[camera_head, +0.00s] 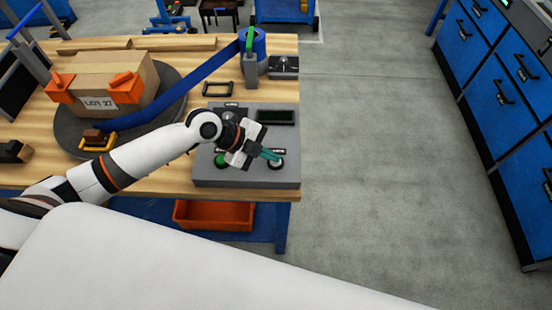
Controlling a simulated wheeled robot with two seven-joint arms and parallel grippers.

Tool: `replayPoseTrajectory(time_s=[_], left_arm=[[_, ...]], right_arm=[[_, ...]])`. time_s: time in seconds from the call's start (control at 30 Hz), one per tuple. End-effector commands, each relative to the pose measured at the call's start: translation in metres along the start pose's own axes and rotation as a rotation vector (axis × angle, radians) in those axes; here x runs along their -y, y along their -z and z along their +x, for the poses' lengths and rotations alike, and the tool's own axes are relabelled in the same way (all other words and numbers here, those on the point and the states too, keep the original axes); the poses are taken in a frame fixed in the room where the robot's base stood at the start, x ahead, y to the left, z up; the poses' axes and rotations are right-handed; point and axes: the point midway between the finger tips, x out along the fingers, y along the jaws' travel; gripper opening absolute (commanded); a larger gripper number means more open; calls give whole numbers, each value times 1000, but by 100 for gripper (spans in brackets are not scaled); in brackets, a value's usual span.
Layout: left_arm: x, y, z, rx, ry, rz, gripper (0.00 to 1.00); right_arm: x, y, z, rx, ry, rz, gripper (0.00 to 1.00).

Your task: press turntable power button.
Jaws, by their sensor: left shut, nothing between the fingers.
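A grey control panel (247,178) sits at the right front of the wooden workbench. It has a green round button (220,160) on its left side, another round button (276,163) to the right, and a dark display (275,117) at the back. My left gripper (272,156) is shut and empty, its teal fingers over the panel close to the right button and partly covering it. I cannot tell whether they touch it. The button labels are too small to read. The dark round turntable (172,88) carries a cardboard box (110,75) to the left. My right gripper is out of view.
A blue tape roll (252,45) stands behind the panel, with its strip running across the turntable. An orange bin (213,215) is under the bench. Floor to the right is clear, up to blue cabinets (490,85).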

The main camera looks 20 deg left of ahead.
Motion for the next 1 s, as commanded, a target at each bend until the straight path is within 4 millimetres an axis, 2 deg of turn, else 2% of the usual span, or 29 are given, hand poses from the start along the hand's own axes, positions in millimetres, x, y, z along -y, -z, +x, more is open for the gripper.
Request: replayPoseTrajectory(time_s=[0.17,1.0], left_arm=[[4,4,5,0,0,0,0],[0,0,-1,0,1,-1,0]], right_arm=[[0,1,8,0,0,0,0],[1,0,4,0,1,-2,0]])
